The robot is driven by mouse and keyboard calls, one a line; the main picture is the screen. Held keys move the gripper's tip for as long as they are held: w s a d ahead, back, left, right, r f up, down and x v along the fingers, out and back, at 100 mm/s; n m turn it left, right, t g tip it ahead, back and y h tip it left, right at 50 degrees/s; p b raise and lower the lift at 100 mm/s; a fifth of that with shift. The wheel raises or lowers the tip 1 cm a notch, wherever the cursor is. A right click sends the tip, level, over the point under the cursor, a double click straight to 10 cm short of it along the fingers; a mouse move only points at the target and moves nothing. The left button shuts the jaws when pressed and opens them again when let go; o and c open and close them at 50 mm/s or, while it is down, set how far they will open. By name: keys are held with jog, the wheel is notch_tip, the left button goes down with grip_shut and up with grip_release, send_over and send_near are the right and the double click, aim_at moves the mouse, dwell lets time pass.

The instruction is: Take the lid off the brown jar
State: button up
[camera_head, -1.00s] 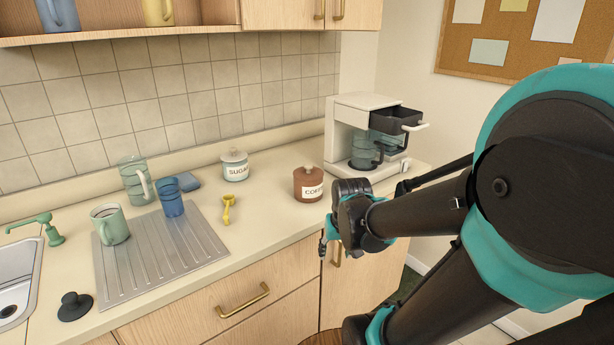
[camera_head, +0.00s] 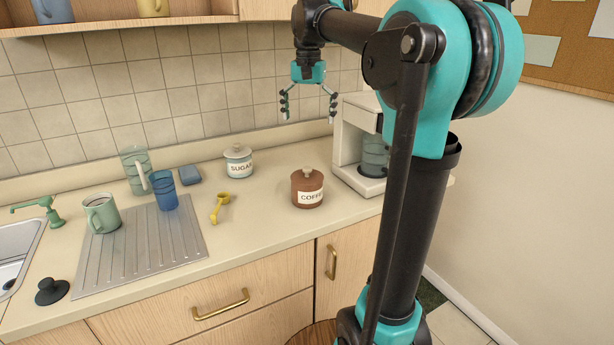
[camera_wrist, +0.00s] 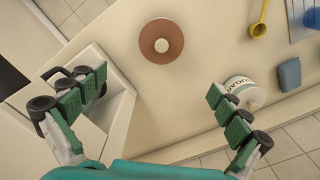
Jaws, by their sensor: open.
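The brown jar (camera_head: 307,194) stands upright on the counter and bears a label reading "COFFEE". Its brown lid (camera_head: 307,177) with a pale knob sits on top of it. In the wrist view the lid (camera_wrist: 161,41) shows from above as a brown disc with a pale centre, beyond the fingertips and between their lines. My gripper (camera_head: 309,118) is open and empty, pointing down, high above the counter and the jar. It also shows in the wrist view (camera_wrist: 157,80) with its fingers spread wide.
A white sugar jar (camera_head: 238,162) stands left of the brown jar, and a coffee maker (camera_head: 357,145) stands close on its right. A yellow scoop (camera_head: 220,207), a blue cup (camera_head: 165,190) and mugs are further left. Counter in front of the brown jar is clear.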

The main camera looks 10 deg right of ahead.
send_near(307, 168)
jog(key=f, duration=0.5)
jog(key=shift+d, duration=0.2)
jog(key=shift+a+f, duration=0.15)
jog(key=shift+f, duration=2.6)
jog(key=c, duration=1.7)
